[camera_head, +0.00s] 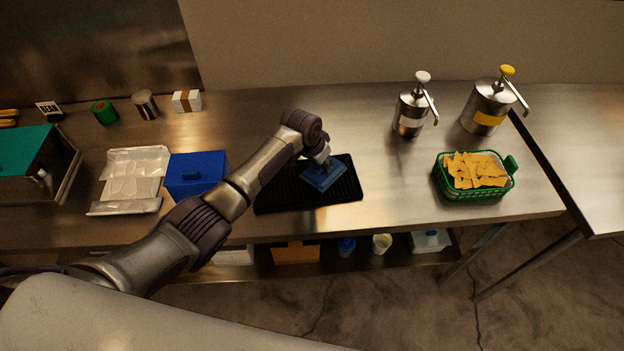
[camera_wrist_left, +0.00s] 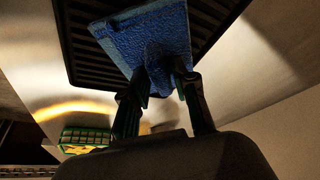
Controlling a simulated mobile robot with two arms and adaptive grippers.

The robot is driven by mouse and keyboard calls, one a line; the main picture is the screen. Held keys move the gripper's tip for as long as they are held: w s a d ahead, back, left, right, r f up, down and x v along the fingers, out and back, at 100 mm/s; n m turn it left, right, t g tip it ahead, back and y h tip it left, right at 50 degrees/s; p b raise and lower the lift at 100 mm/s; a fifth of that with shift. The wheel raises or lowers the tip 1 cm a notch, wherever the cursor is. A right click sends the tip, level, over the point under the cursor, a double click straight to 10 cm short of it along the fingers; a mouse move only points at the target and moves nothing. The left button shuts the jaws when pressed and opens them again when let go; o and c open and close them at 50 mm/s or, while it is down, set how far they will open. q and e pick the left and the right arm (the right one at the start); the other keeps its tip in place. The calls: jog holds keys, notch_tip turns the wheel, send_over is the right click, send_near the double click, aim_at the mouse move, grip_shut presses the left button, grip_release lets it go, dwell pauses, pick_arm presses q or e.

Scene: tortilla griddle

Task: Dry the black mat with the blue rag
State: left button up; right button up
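The black ribbed mat (camera_head: 347,190) lies on the steel counter in the head view. The blue rag (camera_head: 321,177) is spread flat on the mat's right half, and its middle is pinched up. My left gripper (camera_head: 325,162) reaches down onto the rag from above. In the left wrist view the left gripper's fingers (camera_wrist_left: 160,88) are closed around a bunched fold of the blue rag (camera_wrist_left: 150,35), with the mat (camera_wrist_left: 215,12) beneath it. My right gripper is in neither view.
A green basket of chips (camera_head: 474,187) stands right of the mat, with two pump dispensers (camera_head: 410,112) (camera_head: 487,106) behind. A blue box (camera_head: 195,173) and a foil-like tray (camera_head: 132,180) sit to the left. The counter between mat and basket is clear.

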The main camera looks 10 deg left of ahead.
pick_arm(q)
jog(key=shift+f, duration=0.2)
grip_shut()
jog(key=shift+r, duration=0.15)
jog(key=shift+r+p, duration=0.55)
jog(key=shift+p, duration=0.1)
jog(key=shift+r+p, duration=1.3)
jog(key=shift+r, duration=0.6)
